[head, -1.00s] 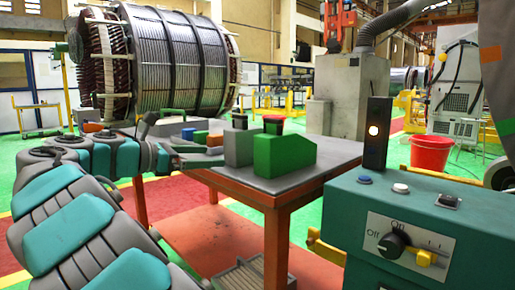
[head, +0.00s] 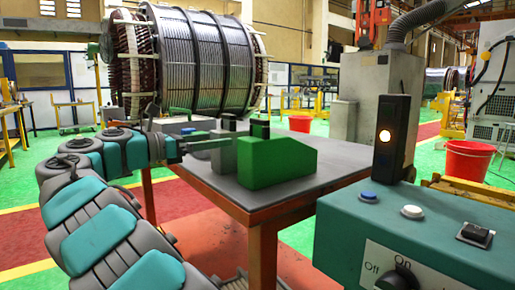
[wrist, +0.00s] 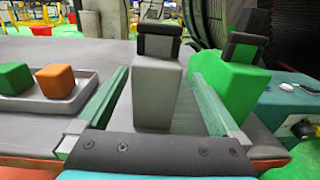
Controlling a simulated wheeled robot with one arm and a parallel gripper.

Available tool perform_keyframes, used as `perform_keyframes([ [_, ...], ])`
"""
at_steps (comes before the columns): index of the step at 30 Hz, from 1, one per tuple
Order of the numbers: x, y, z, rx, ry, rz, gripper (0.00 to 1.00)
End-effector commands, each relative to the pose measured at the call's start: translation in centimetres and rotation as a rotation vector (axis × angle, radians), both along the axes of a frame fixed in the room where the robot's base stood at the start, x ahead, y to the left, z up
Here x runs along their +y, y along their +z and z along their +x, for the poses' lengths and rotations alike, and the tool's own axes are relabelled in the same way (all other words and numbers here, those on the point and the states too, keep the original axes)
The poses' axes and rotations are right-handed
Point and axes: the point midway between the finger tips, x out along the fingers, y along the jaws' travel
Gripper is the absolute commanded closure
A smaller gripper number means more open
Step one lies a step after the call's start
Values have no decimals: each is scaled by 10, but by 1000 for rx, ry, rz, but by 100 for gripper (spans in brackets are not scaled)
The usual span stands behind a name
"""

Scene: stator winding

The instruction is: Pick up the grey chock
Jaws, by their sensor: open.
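The grey chock (wrist: 155,92) stands upright in the wrist view, a grey block with a black cap-like top. My gripper (wrist: 160,76) is open, with one finger on each side of the chock. I cannot tell whether either finger touches it. In the head view my gripper (head: 208,144) is at the grey chock (head: 225,160), which is partly hidden by the fingers and the green chock. The chock rests on the grey tabletop.
A green chock (wrist: 222,85) stands close to the right finger; it also shows in the head view (head: 275,160). A tray (wrist: 92,80) with a green cube (wrist: 14,78) and an orange cube (wrist: 55,80) lies left. A teal control box (head: 420,220) stands front right.

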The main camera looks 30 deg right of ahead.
Motion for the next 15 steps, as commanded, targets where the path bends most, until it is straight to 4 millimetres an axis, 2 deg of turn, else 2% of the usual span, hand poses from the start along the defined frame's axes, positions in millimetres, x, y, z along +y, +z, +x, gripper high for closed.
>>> perform_keyframes([
  [4, -3, 0, 0, 0, -1, -1, 0],
  [15, -35, -1, 7, -2, 1, 1, 0],
])
